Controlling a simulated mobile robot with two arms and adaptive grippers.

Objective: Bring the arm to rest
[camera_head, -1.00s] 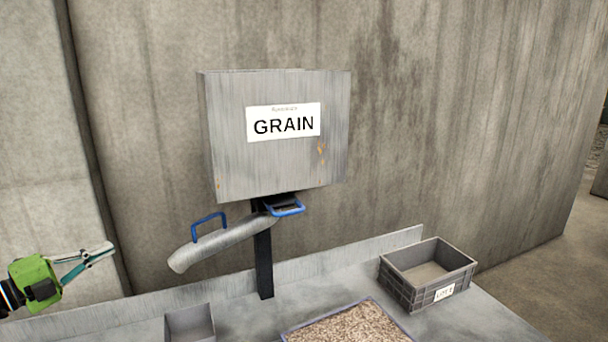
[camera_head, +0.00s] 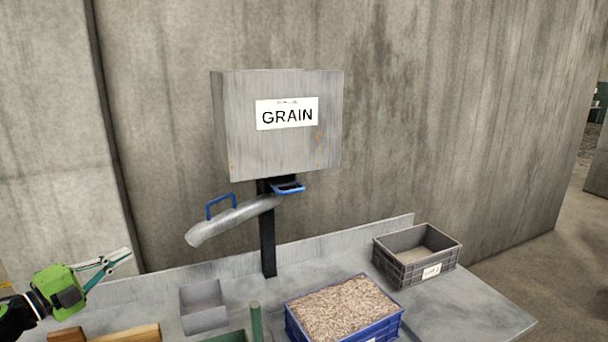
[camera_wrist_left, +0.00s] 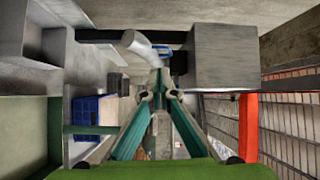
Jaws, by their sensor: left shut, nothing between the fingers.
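My left gripper (camera_head: 118,258) is at the lower left of the head view, left of the grain hopper. Its fingers are together with nothing between them. In the left wrist view the fingers (camera_wrist_left: 158,92) meet near the middle of the picture. The grey metal hopper (camera_head: 285,155) labelled GRAIN stands on a black post, with a tilted grey spout (camera_head: 232,220) and blue handles. The gripper is apart from the spout. The hopper also shows in the left wrist view (camera_wrist_left: 222,58). My right gripper is in neither view.
A blue crate full of grain (camera_head: 396,328) stands on the grey table (camera_head: 460,308). A grey crate (camera_head: 405,275) is at the back right, and a small grey metal bin (camera_head: 205,320) is below the spout. Wooden pieces (camera_head: 125,334) and a green post (camera_head: 256,322) are near the front.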

